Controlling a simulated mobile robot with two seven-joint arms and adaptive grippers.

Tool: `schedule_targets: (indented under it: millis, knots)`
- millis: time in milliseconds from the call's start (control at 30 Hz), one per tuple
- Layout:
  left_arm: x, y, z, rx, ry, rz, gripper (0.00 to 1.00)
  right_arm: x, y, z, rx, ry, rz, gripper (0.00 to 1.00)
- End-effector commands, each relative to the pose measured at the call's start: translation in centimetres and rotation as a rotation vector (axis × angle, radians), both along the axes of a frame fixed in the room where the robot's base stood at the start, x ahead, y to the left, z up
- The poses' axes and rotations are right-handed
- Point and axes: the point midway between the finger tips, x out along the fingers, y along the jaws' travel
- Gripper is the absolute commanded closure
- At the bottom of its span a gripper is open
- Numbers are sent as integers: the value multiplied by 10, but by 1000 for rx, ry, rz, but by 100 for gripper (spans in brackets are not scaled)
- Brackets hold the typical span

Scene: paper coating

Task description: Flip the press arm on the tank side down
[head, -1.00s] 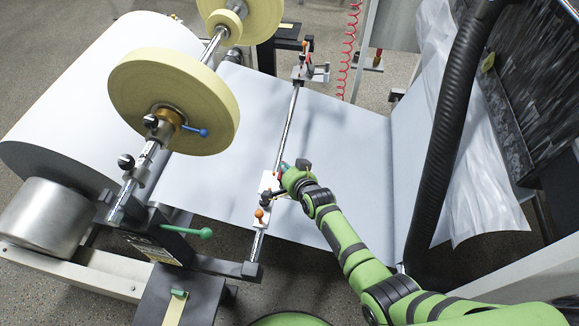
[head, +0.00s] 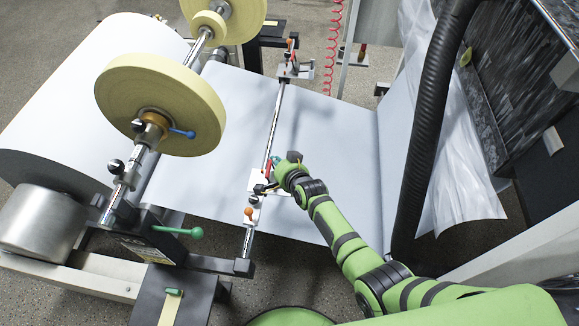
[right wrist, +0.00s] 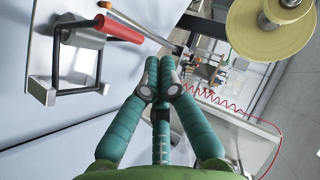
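A long press rod (head: 273,125) runs across the white paper sheet. Near its front end is a white clamp block with an orange knob (head: 249,211). My right gripper (head: 273,165) is over the sheet beside this block, with a bit of red at its tips. The right wrist view shows its teal fingers (right wrist: 160,64) together, with nothing visible between them. A red handle (right wrist: 118,28) on a metal frame lies left of the fingertips there, apart from them. I cannot tell which press arm is on the tank side. My left gripper is out of view.
A large paper roll (head: 60,100) and a yellow disc (head: 165,105) on a shaft stand at left. A black hose (head: 425,130) hangs at right. A green-knobbed lever (head: 180,231) is at the front left. A red coiled cord (head: 333,50) hangs at the back.

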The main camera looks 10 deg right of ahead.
Motion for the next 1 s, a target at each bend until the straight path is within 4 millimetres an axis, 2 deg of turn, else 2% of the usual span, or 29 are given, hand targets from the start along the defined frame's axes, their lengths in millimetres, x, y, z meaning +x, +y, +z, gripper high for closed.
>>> schedule_targets:
  millis: [33,67,300,600,1000]
  knots:
    - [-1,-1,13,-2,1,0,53,-2,-1,14,0,0,0,100]
    - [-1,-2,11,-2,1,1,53,-8,-2,13,1,0,0,100]
    - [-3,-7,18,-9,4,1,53,-39,-10,35,1,-2,-1,100]
    - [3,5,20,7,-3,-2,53,-70,-17,57,-1,-1,0,100]
    - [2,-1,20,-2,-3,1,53,-78,-19,64,-1,-1,0,100]
